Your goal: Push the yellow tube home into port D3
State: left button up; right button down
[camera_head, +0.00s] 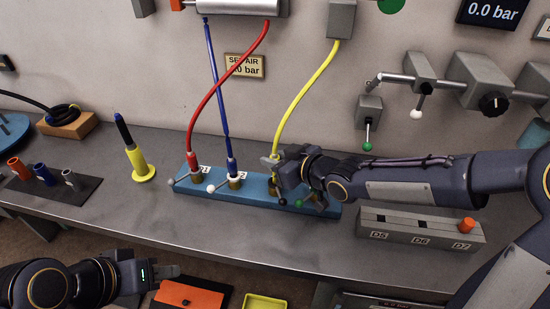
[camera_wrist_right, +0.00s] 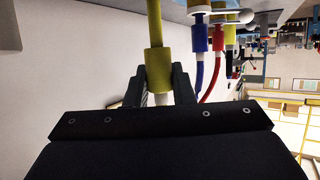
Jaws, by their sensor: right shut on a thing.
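The yellow tube (camera_head: 300,87) runs down from a grey box on the wall to the blue port block (camera_head: 257,190). My right gripper (camera_head: 275,165) is shut on its lower end, above the third port from the left.
A red hose (camera_head: 205,95) and a blue hose (camera_head: 218,90) stand in the two ports to the left. A grey block (camera_head: 420,230) labelled D5 to D7 lies to the right. A yellow-and-blue part (camera_head: 137,160) stands on the bench, with clear bench before it.

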jog(key=shift+f+b, duration=1.5)
jog(key=shift+f, duration=0.15)
jog(key=c, duration=1.2)
grip_release()
jog(key=shift+r, duration=0.1)
jog(key=shift+o, duration=0.2)
jog(key=p+v, duration=0.3)
jog(key=v, duration=0.4)
jog(key=shift+s+d+r+p, duration=0.2)
jog(key=shift+s+d+p, duration=0.05)
jog(key=shift+p, duration=0.05)
